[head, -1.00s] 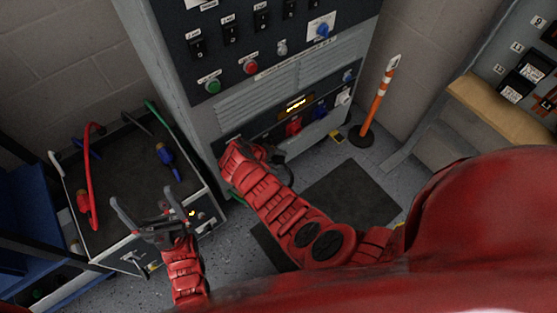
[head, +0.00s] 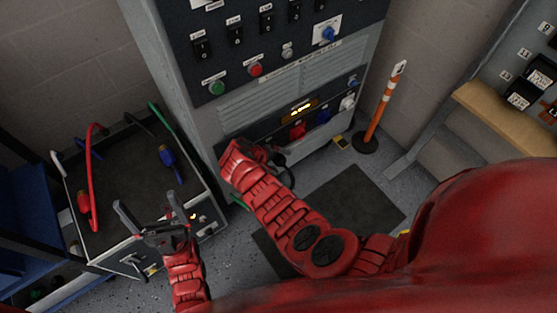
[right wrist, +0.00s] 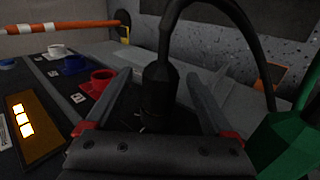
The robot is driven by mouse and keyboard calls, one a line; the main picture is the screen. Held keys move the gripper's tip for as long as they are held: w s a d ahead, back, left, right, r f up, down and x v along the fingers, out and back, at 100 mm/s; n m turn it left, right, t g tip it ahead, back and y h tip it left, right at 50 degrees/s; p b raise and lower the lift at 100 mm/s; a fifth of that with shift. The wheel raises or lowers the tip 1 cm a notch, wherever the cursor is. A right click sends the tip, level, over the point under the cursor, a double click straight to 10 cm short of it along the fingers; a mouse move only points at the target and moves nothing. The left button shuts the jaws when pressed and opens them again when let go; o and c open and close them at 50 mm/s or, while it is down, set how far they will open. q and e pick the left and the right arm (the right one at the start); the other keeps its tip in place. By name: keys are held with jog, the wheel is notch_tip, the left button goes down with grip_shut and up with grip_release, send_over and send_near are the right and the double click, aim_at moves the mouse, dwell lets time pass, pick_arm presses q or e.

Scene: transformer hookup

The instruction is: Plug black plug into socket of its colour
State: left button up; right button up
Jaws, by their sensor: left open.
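The black plug (right wrist: 160,92) stands between the fingers of my right gripper (right wrist: 158,80) in the right wrist view, its cable arching up. Gaps show on both sides of the plug, so the fingers look open around it. Its lower end and the black socket are hidden, so I cannot tell how deep it sits. In the head view my right gripper (head: 272,160) is at the low panel of the grey cabinet (head: 172,80). My left gripper (head: 146,200) is open and empty above the front edge of the open bin.
Red (right wrist: 102,80), blue (right wrist: 73,64) and white (right wrist: 58,50) sockets line the panel beside the plug. A green part (right wrist: 285,140) is close on the right. The bin (head: 125,185) holds red (head: 85,200) and blue (head: 167,156) plugs. An orange post (head: 380,110) stands right.

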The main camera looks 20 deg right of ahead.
jog(key=shift+o, duration=1)
jog(key=shift+a+r, duration=0.1)
jog(key=shift+p+v, duration=1.35)
jog(key=shift+v, duration=1)
jog(key=shift+p+v, duration=0.4)
jog(key=shift+v, duration=0.65)
jog(key=p+v, duration=0.7)
jog(key=v, duration=1)
jog(key=shift+a, duration=0.2)
jog(key=shift+s+r, duration=0.1)
